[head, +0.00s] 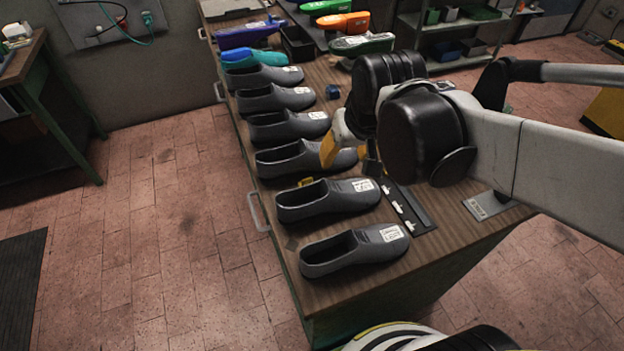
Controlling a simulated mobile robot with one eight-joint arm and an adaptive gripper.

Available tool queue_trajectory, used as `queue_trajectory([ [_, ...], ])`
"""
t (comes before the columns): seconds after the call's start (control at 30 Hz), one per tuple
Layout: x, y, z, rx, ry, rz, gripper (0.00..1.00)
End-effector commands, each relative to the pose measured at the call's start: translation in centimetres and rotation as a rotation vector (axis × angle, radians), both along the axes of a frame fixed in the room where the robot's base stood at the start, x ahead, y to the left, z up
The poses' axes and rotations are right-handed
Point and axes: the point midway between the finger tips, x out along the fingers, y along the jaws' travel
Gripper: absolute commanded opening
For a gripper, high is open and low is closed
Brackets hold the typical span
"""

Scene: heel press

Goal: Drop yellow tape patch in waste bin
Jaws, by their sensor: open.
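A small yellow patch (305,182), which looks like the tape patch, lies near the left edge of the workbench (325,292), between two grey shoes. My gripper (346,154) is over the bench above the toe side of a grey shoe (288,160), to the upper right of the patch and apart from it. Its yellow finger shows on the left, and a dark fingertip on the right. The gripper is open, and I see nothing held in it. Part of that shoe is hidden behind the finger. I cannot pick out a waste bin with certainty.
Several grey shoes with white labels line the bench, the nearest (355,250) at its front end. Coloured shoe forms (335,22) and a black tray (297,45) stand at the back. A dark strip (408,207) lies right of the shoes. The floor left of the bench is clear.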

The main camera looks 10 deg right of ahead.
Motion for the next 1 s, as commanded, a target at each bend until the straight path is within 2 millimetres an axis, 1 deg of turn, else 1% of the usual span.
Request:
queue_trajectory([
  [0.03, 1.5, 0.9, -0.4, -0.002, 0.03, 0.015, 0.52],
  [0.2, 5.2, 3.6, -3.5, -0.017, 0.138, 0.056, 0.52],
  [0.3, 6.7, 4.9, -5.5, -0.025, 0.188, 0.074, 0.52],
  [0.37, 7.4, 5.6, -6.5, -0.03, 0.211, 0.082, 0.52],
  [0.57, 8.2, 6.5, -8.8, -0.037, 0.248, 0.094, 0.52],
  [0.8, 8.8, 6.6, -12.8, -0.037, 0.249, 0.094, 0.52],
  [0.9, 8.9, 6.6, -13.7, -0.037, 0.248, 0.094, 0.52],
  [1.0, 9.0, 6.6, -14.1, -0.037, 0.248, 0.094, 0.52],
])
